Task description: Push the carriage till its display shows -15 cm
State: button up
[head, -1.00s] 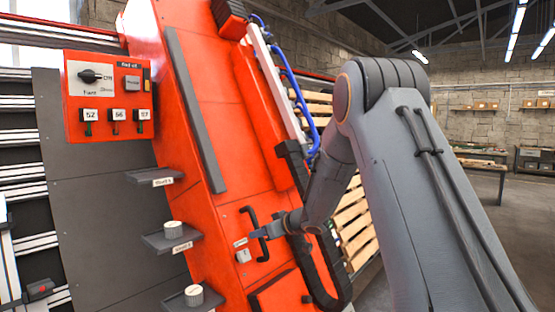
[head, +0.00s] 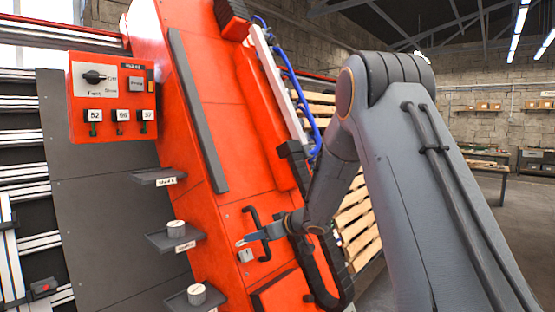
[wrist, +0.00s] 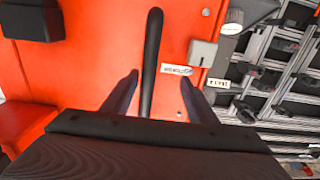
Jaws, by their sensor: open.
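The carriage (head: 205,75) is a tall, leaning orange-red body that fills the middle of the head view. Its black bar handle (head: 253,222) stands out from its lower front and also shows upright in the wrist view (wrist: 152,50). My gripper (head: 246,241) is at this handle. In the wrist view its open fingers (wrist: 159,78) stand on either side of the bar, with gaps visible on both sides. A small grey box (wrist: 203,53) and a white label (wrist: 177,70) sit beside the handle. I cannot read any display figure.
A red control box (head: 112,97) with a knob and tags 52, 56 and 37 hangs at the left. Blue hoses (head: 290,80) and wooden pallets (head: 358,235) lie to the right.

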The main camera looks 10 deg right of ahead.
jog(key=v, duration=0.9)
dwell(0.4)
jog(key=s+d+f+m+g+h+b, duration=0.1)
jog(key=s+d+f+m+h+b, duration=0.15)
jog(key=s+f+h+b, duration=0.35)
jog(key=s+d+f+m+g+h+b, duration=0.1)
jog(key=s+d+f+m, duration=0.2)
jog(key=f, duration=0.4)
jog(key=s+a+f+g+b, duration=0.1)
jog(key=s+a+f+g, duration=0.1)
jog(key=s, duration=0.5)
jog(key=s+a+f+m+g+b, duration=0.1)
jog(key=s+a+f+g+b, duration=0.1)
jog(key=s+f, duration=0.3)
jog(key=s+a+f+g+b, duration=0.1)
jog(key=s+f, duration=0.3)
jog(key=s, duration=0.7)
jog(key=shift+a+g, duration=0.7)
jog(key=shift+g, duration=0.2)
